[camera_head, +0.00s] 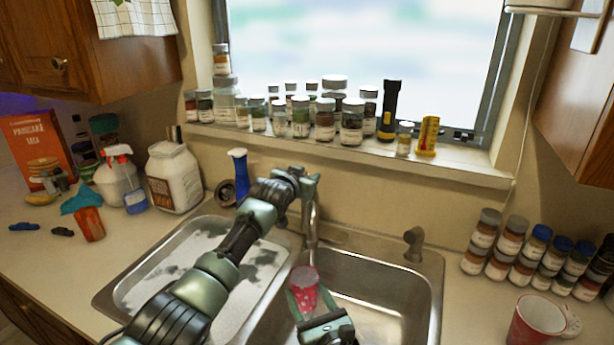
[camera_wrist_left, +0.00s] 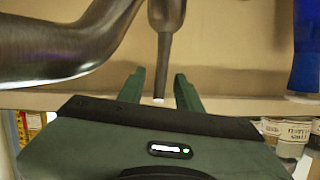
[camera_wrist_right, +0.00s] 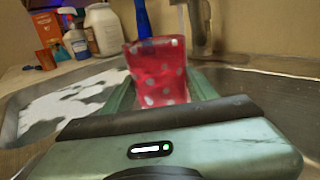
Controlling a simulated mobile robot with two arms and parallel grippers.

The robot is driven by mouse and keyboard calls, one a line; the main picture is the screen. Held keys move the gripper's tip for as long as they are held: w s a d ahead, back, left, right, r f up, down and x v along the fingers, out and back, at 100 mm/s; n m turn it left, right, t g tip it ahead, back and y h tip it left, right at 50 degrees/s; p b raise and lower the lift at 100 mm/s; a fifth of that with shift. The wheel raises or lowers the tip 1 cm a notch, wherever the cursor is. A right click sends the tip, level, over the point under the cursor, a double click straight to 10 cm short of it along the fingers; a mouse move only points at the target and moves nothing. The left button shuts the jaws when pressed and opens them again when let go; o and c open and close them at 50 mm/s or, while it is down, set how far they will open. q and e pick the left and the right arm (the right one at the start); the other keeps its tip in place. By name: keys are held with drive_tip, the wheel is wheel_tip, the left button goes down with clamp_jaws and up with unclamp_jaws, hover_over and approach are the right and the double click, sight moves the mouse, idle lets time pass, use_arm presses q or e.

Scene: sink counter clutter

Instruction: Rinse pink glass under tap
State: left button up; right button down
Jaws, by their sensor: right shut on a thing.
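The pink glass (camera_head: 304,292), pinkish red with pale dots, is over the right sink basin, just below the tap (camera_head: 311,222). My right gripper (camera_head: 305,300) is shut on it; the right wrist view shows the glass (camera_wrist_right: 157,75) between the fingers, standing roughly upright. My left gripper (camera_head: 306,180) is at the top of the tap. In the left wrist view its fingers (camera_wrist_left: 160,92) are apart, on either side of the tap's thin lever (camera_wrist_left: 163,55), with gaps showing. I cannot tell clearly whether water is running.
The left basin (camera_head: 150,292) holds whitish suds with dark patches. A blue bottle (camera_head: 239,175) stands behind it, near my left forearm. Jars line the windowsill (camera_head: 450,168); stacked jars (camera_head: 511,250) and a red mug (camera_head: 533,322) stand at right. The right basin's floor (camera_head: 385,300) is clear.

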use_arm(q)
drive_tip(key=shift+s+r, duration=0.1)
drive_tip(key=shift+s, duration=0.05)
drive_tip(key=v, duration=1.1)
drive_tip(key=shift+s+a, duration=0.2)
drive_tip(key=shift+s, duration=0.1)
drive_tip(key=shift+r, duration=0.15)
drive_tip(key=shift+g+y, duration=0.3)
drive_tip(key=shift+g, duration=0.2)
drive_tip(key=x, duration=0.8)
drive_tip(key=r+x, duration=0.1)
drive_tip(key=x, duration=0.3)
drive_tip(key=shift+w+d, duration=0.15)
drive_tip(key=shift+d, duration=0.05)
clamp_jaws()
drive_tip(key=shift+f, duration=0.1)
idle(0.9)
